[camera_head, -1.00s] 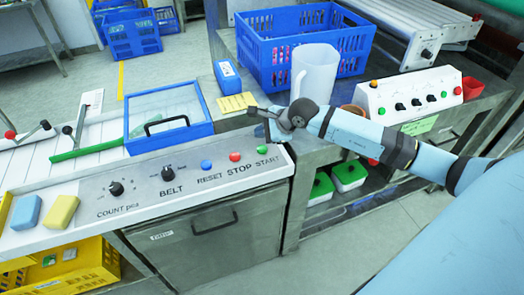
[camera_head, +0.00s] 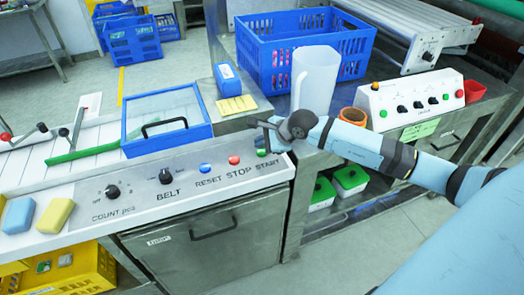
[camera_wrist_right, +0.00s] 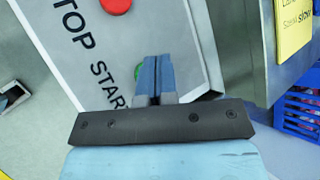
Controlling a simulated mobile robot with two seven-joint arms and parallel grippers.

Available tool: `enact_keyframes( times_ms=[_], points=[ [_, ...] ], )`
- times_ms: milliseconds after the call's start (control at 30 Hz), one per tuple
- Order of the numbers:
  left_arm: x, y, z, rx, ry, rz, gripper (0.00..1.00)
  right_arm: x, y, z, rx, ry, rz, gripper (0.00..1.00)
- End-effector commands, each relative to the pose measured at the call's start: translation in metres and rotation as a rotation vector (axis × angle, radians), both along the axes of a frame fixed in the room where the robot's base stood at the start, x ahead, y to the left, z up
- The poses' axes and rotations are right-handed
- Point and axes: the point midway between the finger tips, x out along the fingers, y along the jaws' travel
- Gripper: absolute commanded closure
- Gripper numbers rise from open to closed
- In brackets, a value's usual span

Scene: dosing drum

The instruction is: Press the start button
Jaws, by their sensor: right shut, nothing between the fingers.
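The green START button (camera_head: 261,153) is at the right end of the sloped control panel (camera_head: 140,215), partly hidden by my gripper. In the right wrist view the START button (camera_wrist_right: 138,72) peeks out from behind the fingers. My right gripper (camera_head: 264,140) is shut and empty, with its fingertips at the button. In the right wrist view its blue fingertips (camera_wrist_right: 153,78) lie together over the button's right side. I cannot tell whether they touch it. My left gripper is not in view.
The red STOP button (camera_head: 234,160) and blue RESET button (camera_head: 205,168) sit left of START. BELT (camera_head: 165,176) and COUNT (camera_head: 112,191) knobs are further left.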

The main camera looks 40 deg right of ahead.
Motion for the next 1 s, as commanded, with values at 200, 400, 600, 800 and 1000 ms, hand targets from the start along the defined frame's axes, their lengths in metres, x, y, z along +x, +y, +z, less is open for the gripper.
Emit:
enact_keyframes(
  times_ms=[200,400,600,800,1000],
  points=[
    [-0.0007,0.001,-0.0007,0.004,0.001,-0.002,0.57,0.0,0.0,0.0,0.0,0.0,0.0,1.0],
    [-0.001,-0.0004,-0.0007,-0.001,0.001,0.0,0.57,0.0,0.0,0.0,0.0,0.0,0.0,1.0],
    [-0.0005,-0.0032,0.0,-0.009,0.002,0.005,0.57,0.0,0.0,0.0,0.0,0.0,0.0,1.0],
    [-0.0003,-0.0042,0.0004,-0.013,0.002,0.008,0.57,0.0,0.0,0.0,0.0,0.0,0.0,1.0],
    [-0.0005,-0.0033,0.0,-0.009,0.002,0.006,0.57,0.0,0.0,0.0,0.0,0.0,0.0,1.0]
  ],
)
